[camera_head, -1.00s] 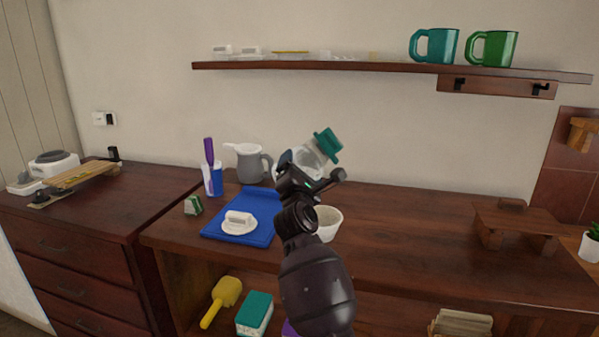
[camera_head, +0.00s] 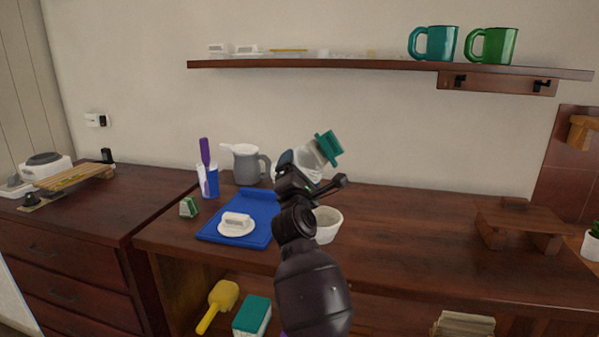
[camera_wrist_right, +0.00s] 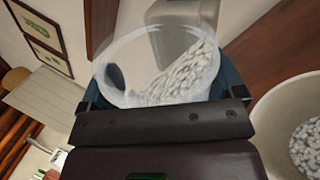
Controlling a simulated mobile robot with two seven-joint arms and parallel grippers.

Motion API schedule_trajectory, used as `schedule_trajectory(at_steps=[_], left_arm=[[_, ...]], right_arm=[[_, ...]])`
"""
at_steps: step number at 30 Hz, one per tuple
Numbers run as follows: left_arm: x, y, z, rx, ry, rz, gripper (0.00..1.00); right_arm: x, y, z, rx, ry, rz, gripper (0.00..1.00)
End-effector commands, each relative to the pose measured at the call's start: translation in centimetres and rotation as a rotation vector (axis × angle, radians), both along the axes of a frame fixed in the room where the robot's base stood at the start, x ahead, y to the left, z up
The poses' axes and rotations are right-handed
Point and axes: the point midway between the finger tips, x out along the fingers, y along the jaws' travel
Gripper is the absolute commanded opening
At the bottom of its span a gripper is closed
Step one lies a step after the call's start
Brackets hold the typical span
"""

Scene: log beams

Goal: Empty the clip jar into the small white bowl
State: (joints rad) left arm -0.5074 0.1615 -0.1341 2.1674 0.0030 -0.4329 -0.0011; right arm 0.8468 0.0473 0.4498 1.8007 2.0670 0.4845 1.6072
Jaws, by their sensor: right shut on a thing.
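My right gripper (camera_head: 308,183) is shut on the clip jar (camera_head: 308,162), a clear jar with a teal part (camera_head: 328,148) at its upper right end. The jar is tilted, held above the counter behind the small white bowl (camera_head: 328,228). My wrist partly hides jar and bowl. In the right wrist view the see-through jar (camera_wrist_right: 125,65) holds many small whitish pieces (camera_wrist_right: 183,75), heaped to one side. The bowl (camera_wrist_right: 283,108) stands at the right of that view, apart from the jar, with similar pieces (camera_wrist_right: 307,148) in it. My left gripper is out of view.
A blue mat (camera_head: 262,207) with a white dish (camera_head: 237,229) lies left of my wrist, near a blue-and-white cup (camera_head: 208,181). A small wooden stand (camera_head: 520,218) is at the right. The counter between bowl and stand is clear.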

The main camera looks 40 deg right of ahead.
Motion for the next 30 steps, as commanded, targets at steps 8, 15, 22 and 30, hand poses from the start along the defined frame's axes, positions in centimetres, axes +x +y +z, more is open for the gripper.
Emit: schedule_trajectory(at_steps=[8, 15, 22, 30], left_arm=[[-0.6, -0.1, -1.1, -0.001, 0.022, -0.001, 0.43], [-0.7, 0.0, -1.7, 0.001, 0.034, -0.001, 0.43], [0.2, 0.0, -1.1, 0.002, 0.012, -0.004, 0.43], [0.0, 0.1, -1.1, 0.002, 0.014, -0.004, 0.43]], right_arm=[[0.0, 0.0, -0.6, 0.019, -0.025, 0.0, 0.56], [0.0, 0.0, -0.8, 0.044, -0.058, 0.0, 0.56], [-0.1, 0.0, -0.6, 0.05, -0.071, 0.0, 0.56], [-0.1, 0.0, -0.6, 0.051, -0.071, 0.001, 0.56]])
